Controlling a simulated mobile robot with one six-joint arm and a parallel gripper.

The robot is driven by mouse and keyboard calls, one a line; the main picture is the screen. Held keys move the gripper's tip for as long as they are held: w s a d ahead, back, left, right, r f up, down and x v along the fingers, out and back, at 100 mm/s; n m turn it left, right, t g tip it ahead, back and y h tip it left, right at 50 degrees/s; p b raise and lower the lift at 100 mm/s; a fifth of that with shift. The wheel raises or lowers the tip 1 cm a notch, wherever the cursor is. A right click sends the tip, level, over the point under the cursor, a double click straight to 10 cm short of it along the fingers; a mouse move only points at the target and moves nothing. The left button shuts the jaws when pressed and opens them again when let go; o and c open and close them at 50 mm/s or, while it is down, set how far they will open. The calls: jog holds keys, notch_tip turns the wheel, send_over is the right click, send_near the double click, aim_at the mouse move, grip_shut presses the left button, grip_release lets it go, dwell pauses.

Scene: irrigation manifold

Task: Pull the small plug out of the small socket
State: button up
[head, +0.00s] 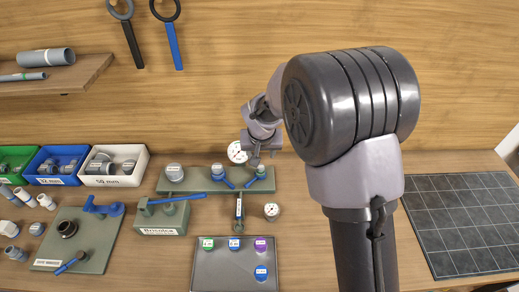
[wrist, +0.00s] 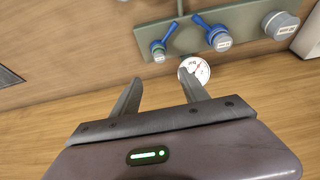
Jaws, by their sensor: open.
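The green manifold board (head: 196,186) at the back of the bench carries three sockets of different sizes with grey labelled plugs. The small plug (head: 261,170) is at the board's right end, and it also shows in the wrist view (wrist: 158,54).
The medium plug (wrist: 222,42) and large plug (wrist: 284,25) are along the same board. A round gauge (wrist: 195,69) is near the right fingertip in the wrist view. A grey tray (head: 205,282) with coloured discs is in front. Bins (head: 115,180) stand at left.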

aim_at(260, 166)
jog(key=b+x, duration=0.1)
jog(key=x, duration=1.3)
jog(key=shift+f+b, duration=0.2)
jog(key=shift+b, duration=0.1)
jog(key=shift+c, duration=0.2)
grip_shut()
jog(key=shift+r, duration=0.1)
jog(key=shift+r, duration=0.1)
jog(key=shift+r+p, duration=0.45)
jog(key=shift+r, duration=0.4)
jog(key=shift+r, duration=0.15)
jog(key=shift+r+p, duration=0.45)
jog(key=shift+r, duration=0.4)
